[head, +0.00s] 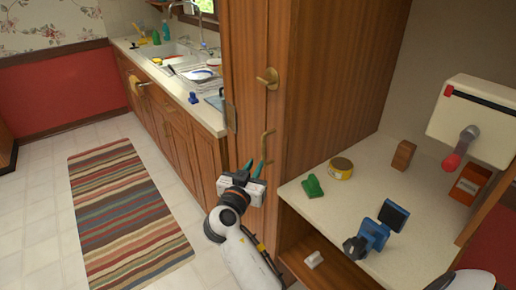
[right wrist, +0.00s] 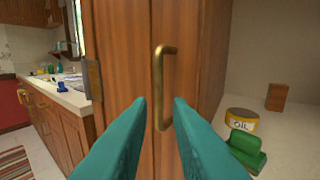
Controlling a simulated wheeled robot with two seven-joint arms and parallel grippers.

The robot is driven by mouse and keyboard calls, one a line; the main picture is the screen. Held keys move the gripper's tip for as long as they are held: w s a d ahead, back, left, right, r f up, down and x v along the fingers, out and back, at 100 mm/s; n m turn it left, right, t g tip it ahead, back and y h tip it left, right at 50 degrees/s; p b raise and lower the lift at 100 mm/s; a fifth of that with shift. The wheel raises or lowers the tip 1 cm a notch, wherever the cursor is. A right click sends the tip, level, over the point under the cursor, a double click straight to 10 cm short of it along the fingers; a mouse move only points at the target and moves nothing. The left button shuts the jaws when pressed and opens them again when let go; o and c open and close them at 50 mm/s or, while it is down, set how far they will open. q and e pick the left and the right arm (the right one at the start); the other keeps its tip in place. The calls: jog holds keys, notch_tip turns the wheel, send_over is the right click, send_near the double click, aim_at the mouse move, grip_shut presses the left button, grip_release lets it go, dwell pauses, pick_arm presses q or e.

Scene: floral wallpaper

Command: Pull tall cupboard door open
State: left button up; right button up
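The tall wooden cupboard (head: 335,75) stands in the middle of the head view, with its narrow door front facing left. The door looks closed. It carries an upper brass handle (head: 268,78) and a lower brass bar handle (head: 267,146). My right gripper (head: 253,168) has teal fingers and is at the height of the lower handle's bottom end. In the right wrist view, the handle (right wrist: 160,88) shows upright between the two spread fingertips (right wrist: 160,100). I cannot tell whether they touch it. My left gripper is not in view.
Right of the cupboard, a counter (head: 335,210) holds a yellow oil tin (head: 341,168), a green object (head: 312,187), a wooden block (head: 403,155) and a blue device (head: 376,232). Left are a sink counter (head: 205,112) and a striped rug (head: 125,215) on open floor.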

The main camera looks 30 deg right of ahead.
aim_at(263, 151)
jog(key=p+x, duration=0.2)
jog(key=x, duration=0.6)
jog(key=shift+w+d+f, duration=0.1)
jog(key=shift+w+d, duration=0.15)
jog(key=shift+w, duration=0.1)
grip_shut()
